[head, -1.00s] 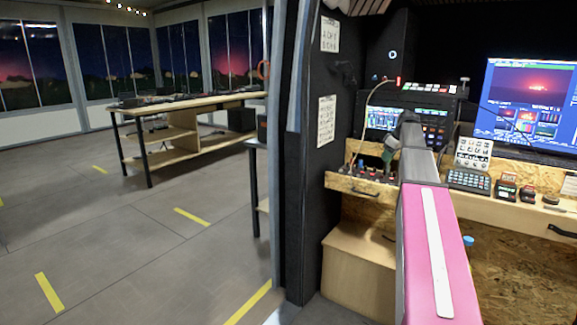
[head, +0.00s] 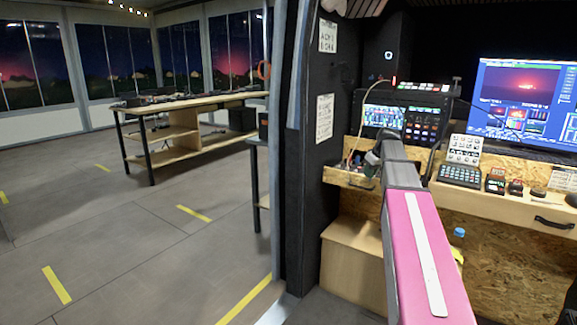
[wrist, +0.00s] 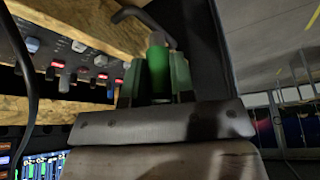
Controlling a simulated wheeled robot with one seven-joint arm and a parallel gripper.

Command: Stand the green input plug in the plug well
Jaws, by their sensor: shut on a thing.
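The green input plug (wrist: 158,72) is a green cylinder in the middle of the wrist view. My gripper (wrist: 156,60) is shut on it, with one finger on each side. A dark curved cable or handle (wrist: 140,15) shows just beyond the plug; I cannot tell whether it joins it. In the head view my gripper (head: 371,165) is small and mostly hidden by my own arm, over the left end of the wooden ledge (head: 345,179). I cannot make out the plug well in either view.
A switcher console (head: 405,118), a keypad (head: 460,175) and a lit monitor (head: 520,100) stand to the right. A black door pillar (head: 312,150) stands left.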

